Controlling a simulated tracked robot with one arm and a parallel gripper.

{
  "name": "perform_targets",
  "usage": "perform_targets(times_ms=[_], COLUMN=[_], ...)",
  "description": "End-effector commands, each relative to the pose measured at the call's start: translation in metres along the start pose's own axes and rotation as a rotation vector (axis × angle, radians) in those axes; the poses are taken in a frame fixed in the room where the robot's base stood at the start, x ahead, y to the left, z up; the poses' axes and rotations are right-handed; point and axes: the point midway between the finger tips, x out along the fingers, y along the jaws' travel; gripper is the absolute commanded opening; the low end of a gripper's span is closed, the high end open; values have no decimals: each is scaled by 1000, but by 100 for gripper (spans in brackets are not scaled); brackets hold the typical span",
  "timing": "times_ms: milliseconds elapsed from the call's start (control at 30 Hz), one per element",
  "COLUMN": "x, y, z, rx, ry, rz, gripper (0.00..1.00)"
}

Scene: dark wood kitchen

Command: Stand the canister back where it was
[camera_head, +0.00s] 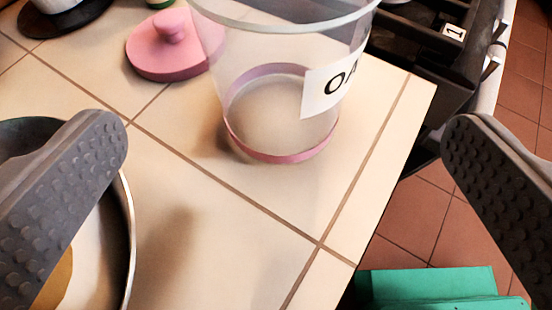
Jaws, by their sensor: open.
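The canister (270,112) is clear, with a pink band near its base and a white label partly cut off. It stands upright on the beige tiled counter (215,215), near the counter's right edge. Its top rim runs out of the picture. My gripper (285,145) is open, with one grey studded finger at the left and one at the right. The canister stands between and beyond the fingers, and neither finger touches it. A pink knobbed lid (165,52) lies on the counter to its left.
A metal-rimmed pan (128,215) is at the left, partly behind the left finger. A dark rack labelled 1 (430,50) is at the upper right. A green object (430,285) is below the counter edge, over tiled floor.

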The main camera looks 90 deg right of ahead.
Motion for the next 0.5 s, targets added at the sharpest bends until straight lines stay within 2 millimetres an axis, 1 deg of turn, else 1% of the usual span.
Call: perform_targets(times_ms=[33,167,500], x=[-7,-15,-20], y=[0,0,0], z=[-1,-1,-1], rx=[0,0,-6], ry=[1,2,-7], rz=[-2,1,-8], gripper=[100,100,100])
